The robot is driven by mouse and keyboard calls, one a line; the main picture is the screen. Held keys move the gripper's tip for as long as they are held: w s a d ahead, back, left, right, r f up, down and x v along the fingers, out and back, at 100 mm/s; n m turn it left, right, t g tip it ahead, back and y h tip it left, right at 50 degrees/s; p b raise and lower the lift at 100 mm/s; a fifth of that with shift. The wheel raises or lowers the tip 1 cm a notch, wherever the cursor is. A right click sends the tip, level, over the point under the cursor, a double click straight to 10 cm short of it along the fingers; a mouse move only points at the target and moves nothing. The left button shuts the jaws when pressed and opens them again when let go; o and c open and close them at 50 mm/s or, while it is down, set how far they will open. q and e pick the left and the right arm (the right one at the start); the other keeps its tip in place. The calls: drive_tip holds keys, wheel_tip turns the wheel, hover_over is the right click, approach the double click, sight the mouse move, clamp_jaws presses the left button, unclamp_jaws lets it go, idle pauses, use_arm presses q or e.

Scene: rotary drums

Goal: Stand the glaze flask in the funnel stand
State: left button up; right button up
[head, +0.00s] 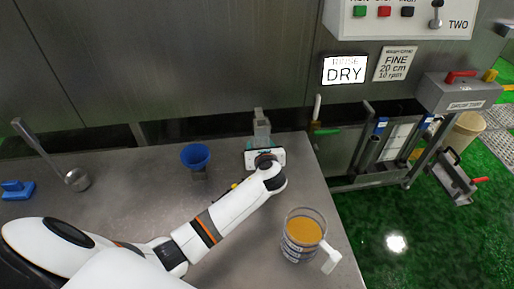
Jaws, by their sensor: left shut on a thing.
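The blue funnel (195,155) sits on a small grey stand (199,174) on the steel table, left of my left gripper. My left gripper (262,146) reaches to the back of the table, near its right end. It is shut on a grey, narrow-necked object (262,128), which looks like the glaze flask and appears upright. The gripper body hides its lower part, so I cannot tell whether it touches the table. My right gripper is out of view.
A clear jug of orange liquid (302,232) stands near the table's right edge. A ladle (76,180) and a blue object (17,190) are at the left. A steel wall (170,60) rises behind. Table around the funnel is clear.

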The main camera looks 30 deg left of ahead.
use_arm(q)
drive_tip(key=shift+s+d+r, duration=0.15)
drive_tip(key=shift+s, duration=0.25)
drive_tip(key=shift+s+d+r, duration=0.1)
drive_tip(key=shift+s, duration=0.25)
drive_tip(key=shift+d+f, duration=0.1)
drive_tip(key=shift+d, duration=0.05)
drive_tip(key=o, duration=0.8)
drive_tip(key=shift+w+f, duration=0.2)
drive_tip(key=o, duration=0.4)
drive_tip(key=shift+c, duration=0.2)
drive_tip(key=shift+o, duration=0.2)
drive_tip(key=shift+s+r, duration=0.2)
drive_tip(key=shift+r, duration=0.1)
drive_tip(key=v, duration=1.1)
drive_tip(key=shift+s+d, duration=0.25)
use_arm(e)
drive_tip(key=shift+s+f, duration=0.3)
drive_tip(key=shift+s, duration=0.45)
